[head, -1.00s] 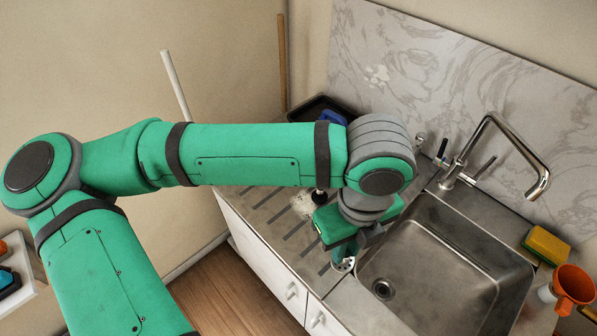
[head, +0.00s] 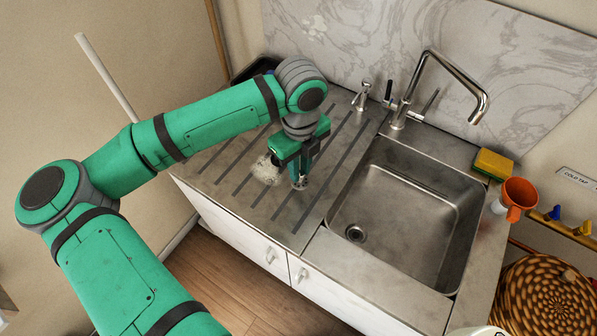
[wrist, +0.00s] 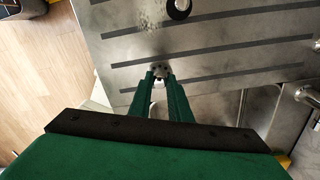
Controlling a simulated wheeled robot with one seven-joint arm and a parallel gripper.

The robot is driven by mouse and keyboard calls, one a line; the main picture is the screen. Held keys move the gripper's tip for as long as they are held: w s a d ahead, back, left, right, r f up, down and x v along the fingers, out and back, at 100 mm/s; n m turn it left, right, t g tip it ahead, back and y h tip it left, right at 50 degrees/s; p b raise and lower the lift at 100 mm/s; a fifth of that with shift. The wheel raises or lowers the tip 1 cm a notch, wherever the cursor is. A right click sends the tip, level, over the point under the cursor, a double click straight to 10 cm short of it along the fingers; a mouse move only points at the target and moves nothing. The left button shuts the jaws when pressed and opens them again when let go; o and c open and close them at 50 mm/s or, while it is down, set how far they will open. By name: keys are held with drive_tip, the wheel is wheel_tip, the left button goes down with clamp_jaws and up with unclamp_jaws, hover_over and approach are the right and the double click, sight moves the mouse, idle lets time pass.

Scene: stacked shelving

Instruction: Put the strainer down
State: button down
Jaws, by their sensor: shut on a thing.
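The strainer (head: 300,184) is a small metal disc with holes. It is held at the tips of my gripper (head: 301,174), over the grooved drainboard (head: 335,165) left of the sink. In the wrist view the strainer (wrist: 160,71) shows just beyond the two green fingers of my gripper (wrist: 159,80), which are shut on it. The dark grooves of the drainboard (wrist: 215,60) run behind it. I cannot tell whether the strainer touches the surface.
The empty sink (head: 410,215) lies to the right, with a tall tap (head: 435,75) behind it. White foam (head: 265,172) lies left of my gripper. A round black thing (wrist: 179,8) is near it. A sponge (head: 493,164) and orange cup (head: 519,194) stand right of the sink.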

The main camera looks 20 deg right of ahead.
drive_tip(key=shift+w+f, duration=0.25)
drive_tip(key=shift+w, duration=0.05)
drive_tip(key=shift+w+d+f, duration=0.2)
drive_tip(key=shift+d+f, duration=0.05)
drive_tip(key=shift+f, duration=0.15)
wheel_tip(320, 180, down, 3)
drive_tip(key=shift+w+a+f, duration=0.1)
drive_tip(key=shift+w+f, duration=0.05)
drive_tip(key=shift+f, duration=0.15)
drive_tip(key=c, duration=1.6)
unclamp_jaws()
drive_tip(key=shift+c, duration=0.2)
wheel_tip(320, 180, up, 12)
drive_tip(key=shift+r, duration=0.2)
